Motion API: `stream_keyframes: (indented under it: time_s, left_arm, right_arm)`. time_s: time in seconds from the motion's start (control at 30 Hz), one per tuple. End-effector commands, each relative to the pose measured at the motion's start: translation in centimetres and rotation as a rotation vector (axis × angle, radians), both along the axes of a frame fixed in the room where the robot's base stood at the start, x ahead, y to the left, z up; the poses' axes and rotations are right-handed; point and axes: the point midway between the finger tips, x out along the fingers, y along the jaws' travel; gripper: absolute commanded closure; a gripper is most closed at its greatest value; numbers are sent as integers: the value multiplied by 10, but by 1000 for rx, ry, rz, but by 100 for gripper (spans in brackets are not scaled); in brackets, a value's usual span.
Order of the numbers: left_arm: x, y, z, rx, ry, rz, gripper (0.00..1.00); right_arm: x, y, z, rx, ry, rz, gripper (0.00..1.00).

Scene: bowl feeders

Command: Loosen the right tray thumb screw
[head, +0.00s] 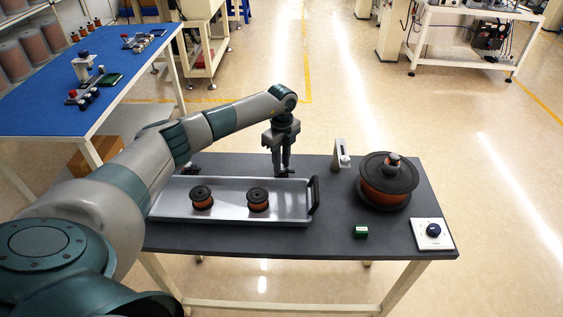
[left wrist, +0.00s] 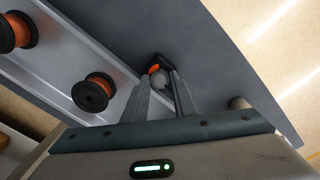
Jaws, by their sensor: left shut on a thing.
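My left gripper (head: 281,174) points straight down at the back edge of the grey tray (head: 230,212), towards its right end. In the left wrist view its fingers (left wrist: 165,88) are closed around the right thumb screw (left wrist: 155,68), a small dark piece with an orange part and a round grey face. In the head view the fingers mostly hide this screw. A second dark fastener, the left thumb screw (head: 191,169), sits at the tray's back edge further left. My right gripper is not in view.
Two orange spools with black flanges (head: 202,203) (head: 258,205) stand on the tray.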

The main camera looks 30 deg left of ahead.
Motion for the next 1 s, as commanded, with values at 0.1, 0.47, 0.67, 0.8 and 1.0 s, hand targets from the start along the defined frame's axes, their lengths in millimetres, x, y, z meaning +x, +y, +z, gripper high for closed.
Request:
stream_keyframes:
  time_s: [0.1,0.47,0.67,0.8,1.0]
  left_arm:
    - [1,1,1,2,-2,0,57]
    - [1,0,2,0,-2,-1,57]
    - [1,0,14,0,-3,-1,57]
    - [1,1,32,1,-5,-2,57]
    - [2,0,70,0,-6,-2,57]
  right_arm:
    - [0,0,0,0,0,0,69]
    - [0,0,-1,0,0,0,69]
    - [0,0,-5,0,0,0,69]
    - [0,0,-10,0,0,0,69]
    - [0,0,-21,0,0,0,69]
